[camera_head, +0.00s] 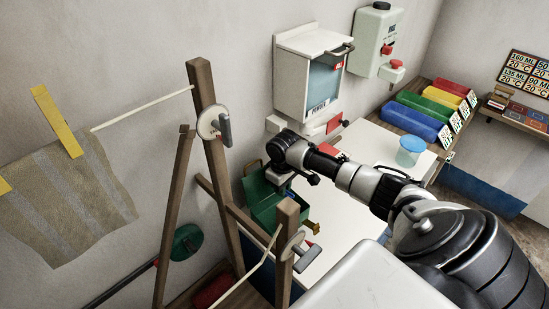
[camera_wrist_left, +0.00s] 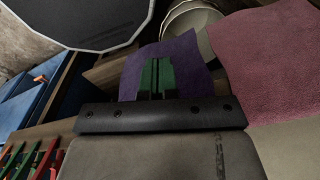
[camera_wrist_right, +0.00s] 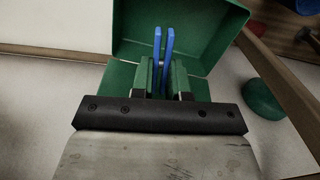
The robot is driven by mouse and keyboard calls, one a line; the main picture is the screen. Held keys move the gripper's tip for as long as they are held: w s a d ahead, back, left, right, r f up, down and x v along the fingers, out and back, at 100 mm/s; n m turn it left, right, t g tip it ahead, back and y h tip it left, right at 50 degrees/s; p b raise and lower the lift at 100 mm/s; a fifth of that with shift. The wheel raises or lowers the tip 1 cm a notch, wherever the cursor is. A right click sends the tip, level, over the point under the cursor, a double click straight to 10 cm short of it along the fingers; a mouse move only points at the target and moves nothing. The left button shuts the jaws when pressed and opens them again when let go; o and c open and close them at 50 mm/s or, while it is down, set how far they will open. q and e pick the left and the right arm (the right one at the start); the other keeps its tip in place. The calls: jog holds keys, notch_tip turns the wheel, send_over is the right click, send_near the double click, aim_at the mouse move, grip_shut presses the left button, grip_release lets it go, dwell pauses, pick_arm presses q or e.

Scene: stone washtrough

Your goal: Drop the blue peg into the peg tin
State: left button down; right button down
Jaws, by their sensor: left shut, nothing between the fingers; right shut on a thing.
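My right gripper (camera_wrist_right: 163,75) is shut on the blue peg (camera_wrist_right: 164,45), whose two prongs stick out past the fingers. The green peg tin (camera_wrist_right: 200,25) lies open beyond and around the peg in the right wrist view. In the head view the tin (camera_head: 266,213) stands at the edge of the white top, with my right gripper (camera_head: 279,178) over it.
A wooden rack (camera_head: 215,150) stands left of the tin, with a line and a hanging cloth (camera_head: 70,205). A blue-lidded tub (camera_head: 411,151) stands on the white top (camera_head: 375,147). Coloured bins (camera_head: 430,105) are behind. A pale pot (camera_wrist_left: 190,25) is near my left gripper.

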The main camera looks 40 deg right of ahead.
jog(key=c, duration=1.1)
grip_release()
jog(key=shift+o, duration=0.3)
jog(key=shift+r, duration=0.1)
notch_tip(320, 180, up, 11)
jog(key=b, duration=0.2)
jog(key=shift+f, duration=0.2)
jog(key=shift+a+f, duration=0.1)
